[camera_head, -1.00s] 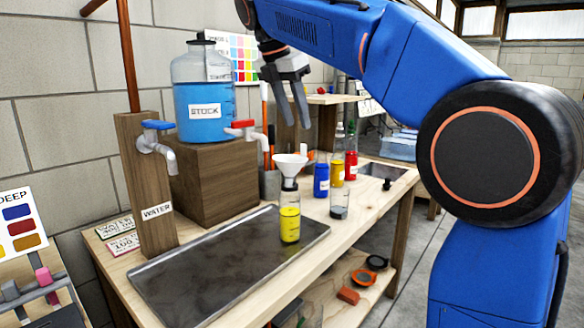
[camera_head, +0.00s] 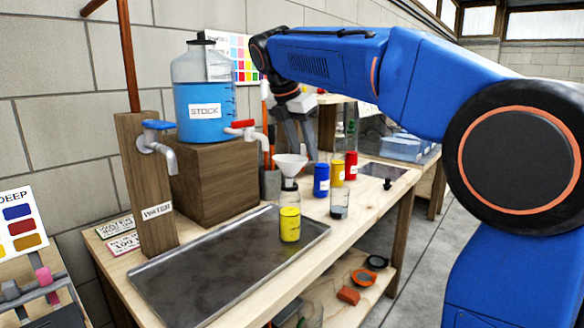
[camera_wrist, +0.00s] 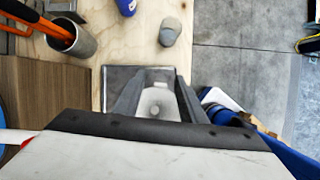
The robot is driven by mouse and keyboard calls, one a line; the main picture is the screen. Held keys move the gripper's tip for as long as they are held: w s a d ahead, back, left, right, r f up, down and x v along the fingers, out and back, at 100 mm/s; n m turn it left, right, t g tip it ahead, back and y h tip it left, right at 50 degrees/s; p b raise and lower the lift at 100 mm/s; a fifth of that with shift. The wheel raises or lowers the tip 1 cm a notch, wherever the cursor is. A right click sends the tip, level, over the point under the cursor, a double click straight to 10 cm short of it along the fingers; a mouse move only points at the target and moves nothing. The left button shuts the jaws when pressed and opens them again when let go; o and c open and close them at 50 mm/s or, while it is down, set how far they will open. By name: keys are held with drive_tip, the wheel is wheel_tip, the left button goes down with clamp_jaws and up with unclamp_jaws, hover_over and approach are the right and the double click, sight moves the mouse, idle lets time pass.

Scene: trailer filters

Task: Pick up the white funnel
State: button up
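The white funnel (camera_head: 290,163) sits upright in the neck of a clear bottle holding yellow liquid (camera_head: 289,224), at the right end of the dark metal tray (camera_head: 215,270). My gripper (camera_head: 297,150) points down at the funnel, its two fingers apart. In the head view the fingers reach down to about the funnel's rim, which partly covers their tips. In the wrist view, my open gripper (camera_wrist: 159,84) has the funnel (camera_wrist: 156,108) in the gap between its fingers. I cannot tell whether either finger touches it.
A clear bottle with dark contents (camera_head: 340,204) and blue (camera_head: 321,180), yellow (camera_head: 337,172) and red (camera_head: 351,165) containers stand right of the funnel. The wooden block (camera_head: 215,176) carries the blue stock jug (camera_head: 205,100). A grey cup with tools (camera_wrist: 72,42) stands close by.

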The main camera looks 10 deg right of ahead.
clamp_jaws()
